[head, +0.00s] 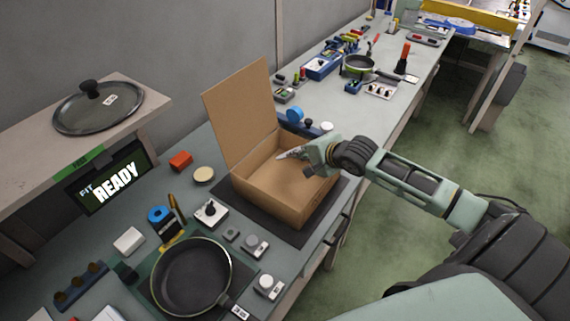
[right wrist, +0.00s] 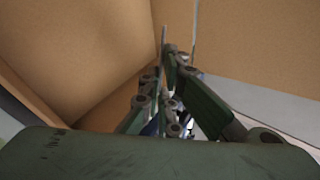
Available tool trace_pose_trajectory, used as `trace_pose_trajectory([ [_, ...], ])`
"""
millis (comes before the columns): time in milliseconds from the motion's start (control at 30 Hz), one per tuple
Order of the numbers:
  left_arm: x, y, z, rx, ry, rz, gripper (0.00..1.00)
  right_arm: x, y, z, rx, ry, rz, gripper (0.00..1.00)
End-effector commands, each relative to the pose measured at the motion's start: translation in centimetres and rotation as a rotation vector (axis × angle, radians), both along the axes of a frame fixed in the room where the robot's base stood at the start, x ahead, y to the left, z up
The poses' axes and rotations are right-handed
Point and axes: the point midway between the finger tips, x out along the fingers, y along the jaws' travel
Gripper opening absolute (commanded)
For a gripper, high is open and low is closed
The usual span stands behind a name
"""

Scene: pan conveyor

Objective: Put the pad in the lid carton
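The lid carton (head: 268,205) stands open on the bench in the head view, its brown lid flap upright at the back left. My right gripper (head: 308,156) is over the carton's opening near its right side. A thin, light grey, speckled piece, which looks like the pad (head: 289,153), sticks out from its fingertips toward the lid. In the right wrist view the fingers (right wrist: 176,62) are close together on a thin edge-on piece, with brown carton walls (right wrist: 80,50) around them. The fingers hide most of the pad. My left gripper is not in view.
A black pan (head: 191,277) lies in front left of the carton, with small blocks and knobs beside it. A glass lid (head: 97,108) rests on a shelf above a READY display (head: 116,187). A blue roll (head: 295,114) and other items stand behind the carton.

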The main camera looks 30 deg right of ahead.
Motion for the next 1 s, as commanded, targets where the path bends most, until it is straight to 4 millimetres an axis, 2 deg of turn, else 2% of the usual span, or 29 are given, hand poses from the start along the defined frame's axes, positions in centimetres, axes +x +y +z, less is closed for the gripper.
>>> trace_pose_trajectory([
  [33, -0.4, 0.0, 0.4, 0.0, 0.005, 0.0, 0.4, 1.2, 0.8, -0.2, 0.005, -0.005, 0.001, 0.0],
  [167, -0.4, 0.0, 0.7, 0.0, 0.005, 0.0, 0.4, 3.1, 2.1, -1.8, 0.004, -0.003, 0.001, 0.0],
  [300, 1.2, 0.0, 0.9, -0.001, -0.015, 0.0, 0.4, 4.3, 2.8, -2.8, 0.001, -0.002, 0.001, 0.0],
  [400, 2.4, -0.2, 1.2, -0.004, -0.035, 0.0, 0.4, 4.4, 2.9, -3.4, 0.0, 0.0, 0.001, 0.0],
  [500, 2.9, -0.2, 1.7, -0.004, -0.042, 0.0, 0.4, 4.4, 2.9, -4.9, 0.0, 0.003, 0.0, 0.0],
  [700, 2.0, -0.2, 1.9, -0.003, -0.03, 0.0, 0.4, 4.4, 2.9, -6.9, -0.001, -0.001, 0.001, 0.0],
  [1000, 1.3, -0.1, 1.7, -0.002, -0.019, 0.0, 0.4, 4.4, 2.9, -7.2, 0.001, -0.001, 0.001, 0.0],
])
